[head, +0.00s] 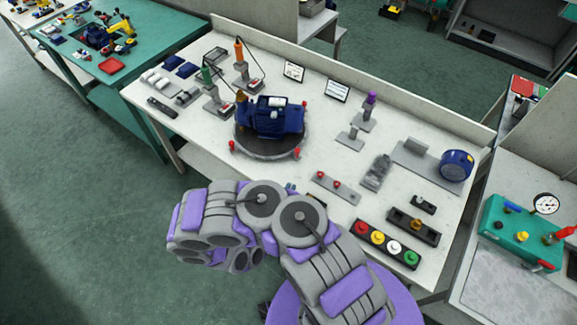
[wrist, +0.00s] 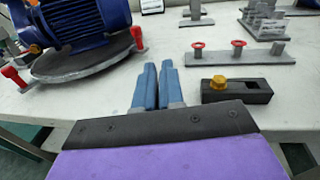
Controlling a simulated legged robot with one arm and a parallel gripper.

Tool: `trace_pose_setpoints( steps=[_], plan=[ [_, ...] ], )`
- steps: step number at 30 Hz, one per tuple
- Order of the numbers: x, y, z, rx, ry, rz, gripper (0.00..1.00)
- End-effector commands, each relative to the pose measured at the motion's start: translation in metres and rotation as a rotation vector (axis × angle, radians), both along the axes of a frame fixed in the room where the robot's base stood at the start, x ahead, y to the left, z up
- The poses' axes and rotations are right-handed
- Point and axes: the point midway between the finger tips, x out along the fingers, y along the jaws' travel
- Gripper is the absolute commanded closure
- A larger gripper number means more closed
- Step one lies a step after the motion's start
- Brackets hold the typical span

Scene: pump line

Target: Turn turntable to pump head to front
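The turntable (head: 268,152) is a round dark disc on the bench with red knobs around its rim. A blue pump (head: 272,118) lies on it, with a brass-coloured part at its left end in the head view. In the head view my arm mostly hides the gripper.
A grey bar with red knobs (head: 335,187) lies right of the turntable. A black block with a brass bolt (wrist: 236,90) is close right of my fingers. A strip of coloured buttons (head: 387,244) is at the front. Tool stands (head: 214,98) stand behind left.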

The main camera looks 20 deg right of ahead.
Motion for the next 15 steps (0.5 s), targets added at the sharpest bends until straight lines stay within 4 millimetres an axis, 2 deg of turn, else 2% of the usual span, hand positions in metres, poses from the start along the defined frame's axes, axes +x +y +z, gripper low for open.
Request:
trace_pose_setpoints(
  steps=[5,9,15],
  plan=[
    [0.016,0.018,0.000,0.094,0.058,-0.211,1.00],
    [0.037,0.037,0.004,0.198,0.110,-0.337,1.00],
    [0.073,0.061,0.017,0.346,0.169,-0.439,1.00]
  ],
)
